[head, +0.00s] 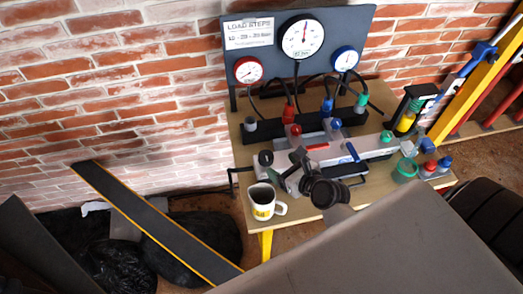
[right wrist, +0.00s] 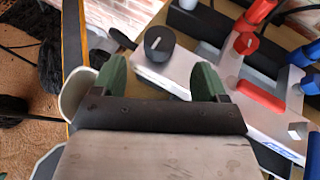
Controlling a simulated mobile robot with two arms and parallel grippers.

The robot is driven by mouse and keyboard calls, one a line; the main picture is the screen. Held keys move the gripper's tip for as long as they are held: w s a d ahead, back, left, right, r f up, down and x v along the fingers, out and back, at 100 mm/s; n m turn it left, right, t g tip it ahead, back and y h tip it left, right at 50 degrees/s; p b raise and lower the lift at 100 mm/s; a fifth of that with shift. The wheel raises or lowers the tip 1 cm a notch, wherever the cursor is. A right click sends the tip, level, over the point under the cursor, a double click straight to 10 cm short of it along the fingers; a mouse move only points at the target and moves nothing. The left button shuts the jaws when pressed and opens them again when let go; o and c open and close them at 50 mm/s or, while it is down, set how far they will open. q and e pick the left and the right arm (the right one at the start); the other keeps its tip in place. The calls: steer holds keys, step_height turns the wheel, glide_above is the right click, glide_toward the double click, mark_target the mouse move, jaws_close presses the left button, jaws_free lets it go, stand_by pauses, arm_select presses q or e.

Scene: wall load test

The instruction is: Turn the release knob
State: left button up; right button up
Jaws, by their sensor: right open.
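The release knob (right wrist: 159,43) is a round black knob with a white pointer line, on a light grey block. In the right wrist view it lies beyond and between my open fingertips, apart from them. In the head view the knob (head: 265,158) is at the left end of the pump unit on the wooden table. My right gripper (head: 284,173) is just in front of it, partly hidden by my own wrist. Its two green fingers (right wrist: 158,80) are open with nothing between them. My left gripper is not in view.
A white mug (head: 262,203) stands close to the gripper at the table's front left. Red and blue levers (right wrist: 262,92) and hoses lie right of the knob. A gauge panel (head: 330,30) stands behind. Bottles and a green cup (head: 404,171) are at the right.

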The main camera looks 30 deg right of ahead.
mark_target(267, 157)
steer(key=x, duration=0.4)
steer(key=shift+w+f, duration=0.15)
steer(key=shift+w, duration=0.25)
steer(key=x, duration=0.3)
steer(key=shift+w+a, duration=0.1)
steer(key=shift+w+f, duration=0.1)
steer(key=shift+w, duration=0.05)
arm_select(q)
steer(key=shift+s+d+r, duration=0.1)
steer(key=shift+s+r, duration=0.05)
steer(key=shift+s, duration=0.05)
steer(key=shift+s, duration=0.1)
arm_select(e)
steer(key=shift+c, duration=0.8)
steer(key=c, duration=0.8)
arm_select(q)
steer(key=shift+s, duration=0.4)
arm_select(e)
steer(key=shift+o, duration=0.2)
